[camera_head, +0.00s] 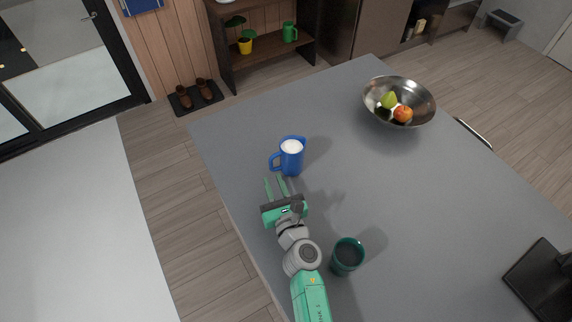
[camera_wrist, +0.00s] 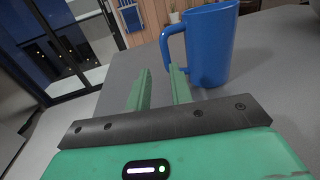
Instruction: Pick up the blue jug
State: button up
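The blue jug (camera_head: 291,160) stands upright on the grey table, with something white at its open top. Its handle is on its left side in the head view. In the wrist view the jug (camera_wrist: 211,45) fills the upper right, with its handle towards the left. My gripper (camera_head: 276,180) is just short of the jug, on its near side and a little to the left. The green fingers (camera_wrist: 160,75) are apart with nothing between them. The right finger looks close to the handle's lower end in the wrist view; I cannot tell whether they touch.
A dark green cup (camera_head: 347,256) stands right of my arm on the table (camera_head: 420,220). A metal bowl (camera_head: 376,84) with fruit is at the far right. A black object (camera_head: 543,283) lies at the right edge. The table's left edge is close to my gripper.

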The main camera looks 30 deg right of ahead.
aim_at(271, 166)
jog(key=shift+w+d, duration=0.1)
jog(key=shift+d, duration=0.25)
jog(key=shift+w+d, duration=0.15)
jog(key=shift+w, duration=0.2)
jog(key=shift+w+d+b, duration=0.1)
jog(key=shift+w+b, duration=0.5)
jog(key=shift+w, duration=0.45)
jog(key=w+b, duration=0.1)
jog(key=w, duration=0.1)
jog(key=w+d+b, duration=0.1)
jog(key=w, duration=0.2)
jog(key=shift+r, duration=0.15)
grip_shut()
jog(key=shift+r, duration=0.1)
